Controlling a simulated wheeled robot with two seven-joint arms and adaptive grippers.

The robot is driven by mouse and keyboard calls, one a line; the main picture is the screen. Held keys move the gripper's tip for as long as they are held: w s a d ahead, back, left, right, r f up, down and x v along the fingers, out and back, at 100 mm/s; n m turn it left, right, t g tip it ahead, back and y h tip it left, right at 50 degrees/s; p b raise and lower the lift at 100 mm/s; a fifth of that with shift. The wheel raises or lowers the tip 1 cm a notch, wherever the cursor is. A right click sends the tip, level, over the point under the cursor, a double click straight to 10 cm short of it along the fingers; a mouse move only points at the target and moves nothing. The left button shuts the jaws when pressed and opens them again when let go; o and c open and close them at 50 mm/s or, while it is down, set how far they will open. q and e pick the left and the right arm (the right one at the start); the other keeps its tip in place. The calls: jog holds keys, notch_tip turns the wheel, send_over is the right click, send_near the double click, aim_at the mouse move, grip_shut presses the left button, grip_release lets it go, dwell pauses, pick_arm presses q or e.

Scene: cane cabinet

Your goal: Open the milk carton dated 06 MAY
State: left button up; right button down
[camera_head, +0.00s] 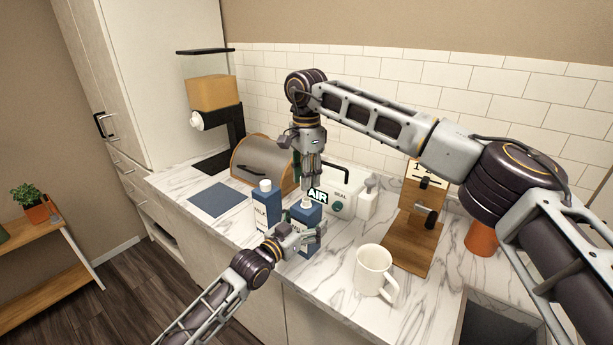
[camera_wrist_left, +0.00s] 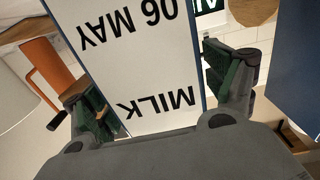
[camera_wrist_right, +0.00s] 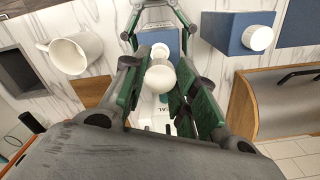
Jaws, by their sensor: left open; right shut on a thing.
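The blue milk carton with a white label reading MILK 06 MAY (camera_wrist_left: 140,50) stands upright on the counter; its blue body (camera_head: 312,240) also shows in the head view. My left gripper (camera_head: 300,237) is open, with its fingers (camera_wrist_left: 165,95) on either side of this carton. My right gripper (camera_head: 309,184) points down from above the carton. In the right wrist view its fingers (camera_wrist_right: 162,92) are shut on a round white cap (camera_wrist_right: 160,79). A smaller pale round shape shows behind the cap, over the blue carton top (camera_wrist_right: 172,37). I cannot tell whether cap and carton touch.
A second blue milk carton (camera_head: 266,212) with a white cap stands close at the left. A white mug (camera_head: 372,268) and wooden stand (camera_head: 408,245) are at the right. A white sealer (camera_head: 342,203) and bread box (camera_head: 262,160) stand behind.

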pick_arm(q)
jog(key=v, duration=1.2)
dwell(0.6)
dwell(0.4)
